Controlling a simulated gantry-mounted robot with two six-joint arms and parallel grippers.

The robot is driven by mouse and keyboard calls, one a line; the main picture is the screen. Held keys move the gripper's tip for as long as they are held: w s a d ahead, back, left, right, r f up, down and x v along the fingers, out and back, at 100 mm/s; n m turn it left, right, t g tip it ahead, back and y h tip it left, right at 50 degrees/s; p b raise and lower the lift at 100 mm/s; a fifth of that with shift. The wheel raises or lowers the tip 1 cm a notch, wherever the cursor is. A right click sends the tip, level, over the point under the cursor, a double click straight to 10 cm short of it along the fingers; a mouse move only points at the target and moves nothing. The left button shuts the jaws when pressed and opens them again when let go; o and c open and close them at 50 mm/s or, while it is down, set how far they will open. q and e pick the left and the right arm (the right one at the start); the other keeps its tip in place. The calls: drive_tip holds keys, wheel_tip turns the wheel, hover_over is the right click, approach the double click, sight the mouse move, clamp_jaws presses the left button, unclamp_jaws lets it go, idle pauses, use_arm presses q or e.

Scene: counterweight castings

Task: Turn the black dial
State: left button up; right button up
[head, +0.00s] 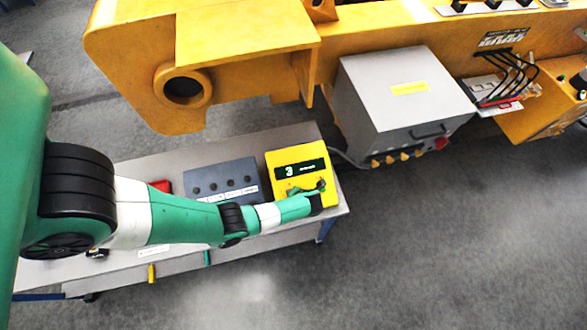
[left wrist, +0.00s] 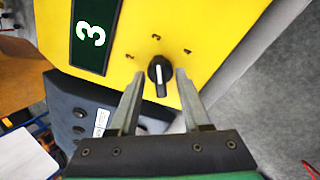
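The black dial (left wrist: 160,74) sits on a yellow box (left wrist: 200,25) in the left wrist view, with several small marks around it. A dark display on the box shows a green-white 3. My left gripper (left wrist: 156,85) is open, with one finger on each side of the dial's pointer. A gap shows between the left finger and the dial; the right finger is very close to it, and I cannot tell if it touches. In the head view the yellow box (head: 292,158) stands at the bench's right end, and my left gripper (head: 318,194) covers the dial. My right gripper is not in view.
A blue-grey box (head: 222,181) with several knobs stands left of the yellow box on the grey bench (head: 135,172). A red item (head: 161,186) lies further left. A large yellow machine frame (head: 140,60) and a grey cabinet (head: 400,90) stand behind. The floor at right is clear.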

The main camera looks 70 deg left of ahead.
use_arm(q)
drive_tip(key=shift+d+r+p, duration=0.15)
drive_tip(key=shift+r+p, duration=0.15)
drive_tip(key=shift+r, duration=0.15)
drive_tip(key=p+v, duration=0.2)
drive_tip(key=v, duration=0.8)
drive_tip(key=shift+d+r+p, duration=0.2)
drive_tip(key=shift+r+p, duration=0.05)
drive_tip(key=shift+p, duration=0.15)
drive_tip(key=shift+w, duration=0.1)
